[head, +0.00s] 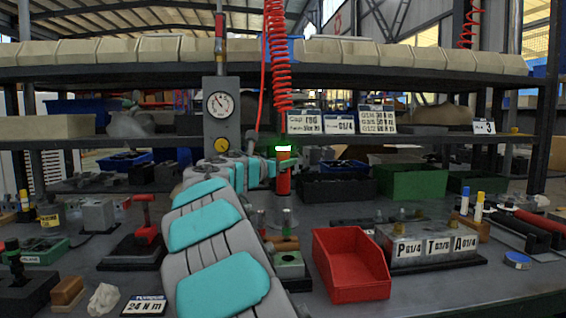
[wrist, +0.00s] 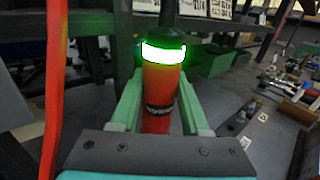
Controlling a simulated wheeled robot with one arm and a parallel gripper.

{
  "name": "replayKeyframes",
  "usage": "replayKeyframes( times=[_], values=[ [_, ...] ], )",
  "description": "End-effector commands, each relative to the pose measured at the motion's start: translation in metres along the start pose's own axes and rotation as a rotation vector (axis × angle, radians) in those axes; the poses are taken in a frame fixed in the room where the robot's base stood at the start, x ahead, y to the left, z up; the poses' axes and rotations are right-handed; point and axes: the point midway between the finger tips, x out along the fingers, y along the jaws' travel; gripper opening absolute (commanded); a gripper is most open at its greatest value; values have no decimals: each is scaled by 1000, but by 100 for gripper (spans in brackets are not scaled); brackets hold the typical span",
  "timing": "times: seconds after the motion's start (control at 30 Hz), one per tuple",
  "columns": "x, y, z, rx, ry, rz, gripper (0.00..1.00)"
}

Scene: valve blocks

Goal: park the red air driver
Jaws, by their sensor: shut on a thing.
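The red air driver (head: 284,175) stands upright in my gripper (head: 272,170), under a red coiled hose (head: 277,60). A ring on its upper part glows green. In the wrist view, the driver (wrist: 160,88) is between the two green fingers of my gripper (wrist: 158,98), which are shut on its body. Its lower end is partly hidden by the gripper in that view. In the head view a grey metal cylinder (head: 284,214) shows just below the driver; I cannot tell whether they touch.
A red open bin (head: 345,262) stands on the bench right of my arm. A grey gauge panel (head: 221,110) rises left of the hose. A red-handled tool (head: 146,220) stands at left.

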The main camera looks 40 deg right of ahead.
Motion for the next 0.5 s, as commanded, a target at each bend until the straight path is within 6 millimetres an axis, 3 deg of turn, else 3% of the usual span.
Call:
replayKeyframes(
  times=[0.27, 0.3, 0.5],
  values=[
    [0, 0, 2, 0, -2, 0, 0],
    [0, 0, 2, 0, -2, 0, 50],
    [0, 0, 1, 0, -1, 0, 73]
  ],
)
